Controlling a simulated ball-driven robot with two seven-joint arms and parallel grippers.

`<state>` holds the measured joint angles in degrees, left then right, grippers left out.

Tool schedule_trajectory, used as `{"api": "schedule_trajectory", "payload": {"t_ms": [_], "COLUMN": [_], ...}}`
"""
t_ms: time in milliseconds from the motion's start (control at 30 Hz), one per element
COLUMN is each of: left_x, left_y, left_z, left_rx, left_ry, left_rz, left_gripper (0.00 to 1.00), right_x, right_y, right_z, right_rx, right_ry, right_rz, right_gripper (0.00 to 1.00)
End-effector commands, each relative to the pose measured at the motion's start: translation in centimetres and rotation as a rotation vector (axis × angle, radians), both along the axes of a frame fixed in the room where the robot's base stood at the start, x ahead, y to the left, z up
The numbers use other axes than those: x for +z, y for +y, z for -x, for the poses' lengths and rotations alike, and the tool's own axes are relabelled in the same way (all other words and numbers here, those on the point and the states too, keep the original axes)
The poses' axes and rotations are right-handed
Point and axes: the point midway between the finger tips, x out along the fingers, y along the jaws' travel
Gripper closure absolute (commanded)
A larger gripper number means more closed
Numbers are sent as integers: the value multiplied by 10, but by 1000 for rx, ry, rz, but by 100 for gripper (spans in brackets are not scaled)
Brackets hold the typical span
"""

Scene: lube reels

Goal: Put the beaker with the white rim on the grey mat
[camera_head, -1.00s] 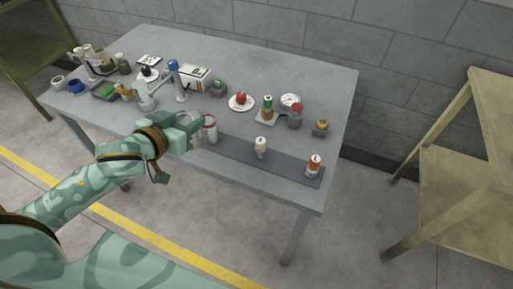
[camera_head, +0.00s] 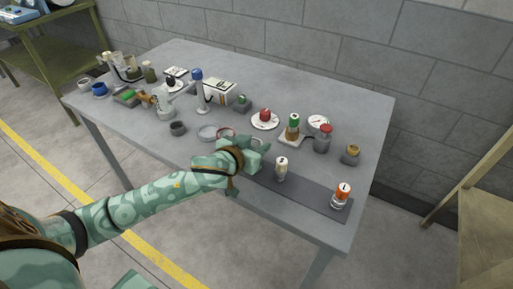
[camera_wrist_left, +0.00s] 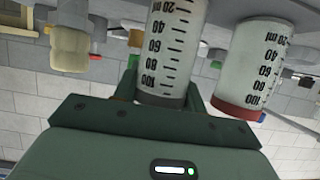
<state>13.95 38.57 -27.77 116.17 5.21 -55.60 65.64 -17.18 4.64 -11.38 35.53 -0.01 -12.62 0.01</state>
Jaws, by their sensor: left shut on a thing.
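My left gripper (camera_head: 252,148) is shut on a clear beaker with black volume marks. In the left wrist view this beaker (camera_wrist_left: 171,45) stands between the fingers, its rim looking grey in shade. In the head view the gripper mostly hides it; a pale ring (camera_head: 257,142) shows at the fingers. A second beaker, with a red rim (camera_head: 226,133), stands left of the gripper and shows on the right in the wrist view (camera_wrist_left: 252,70). The grey mat (camera_head: 308,190) is a dark strip along the table's front right edge. The gripper is by its left end; I cannot tell whether the beaker touches it.
A white-capped bottle (camera_head: 281,168) stands on the mat close right of the gripper. An orange-capped bottle (camera_head: 341,195) stands at its right end. The mat between them is clear. A pale round dish (camera_head: 208,132) and dark cup (camera_head: 178,128) lie left; several items stand behind.

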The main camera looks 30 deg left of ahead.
Motion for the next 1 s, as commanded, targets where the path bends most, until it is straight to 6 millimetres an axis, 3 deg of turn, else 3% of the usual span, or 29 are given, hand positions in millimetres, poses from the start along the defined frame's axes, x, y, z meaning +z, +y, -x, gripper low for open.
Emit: {"api": "schedule_trajectory", "payload": {"t_ms": [300, 333, 400, 733, 867, 1000], "left_x": [-2, -2, -2, 2, 10, 24], "left_y": [0, 0, 0, 0, 0, 1], "left_z": [0, 0, 0, 0, 17, 48], "left_rx": [0, 0, -1, -1, -1, -1], "left_ry": [-1, -1, -2, -4, -2, -1], "left_rz": [2, 2, 1, 0, 2, 4], "left_gripper": [83, 56, 37, 37, 37, 37], "right_x": [0, 0, 0, 0, 9, 21], "right_y": [0, 0, 0, 0, 0, 1], "right_z": [0, 0, 0, 0, -3, -8], "right_rx": [0, 0, 1, 1, 2, 2], "right_ry": [0, 1, 0, 0, -7, -19], "right_rz": [0, 0, 0, -1, 0, -1], "right_gripper": [100, 100, 100, 100, 100, 100]}}
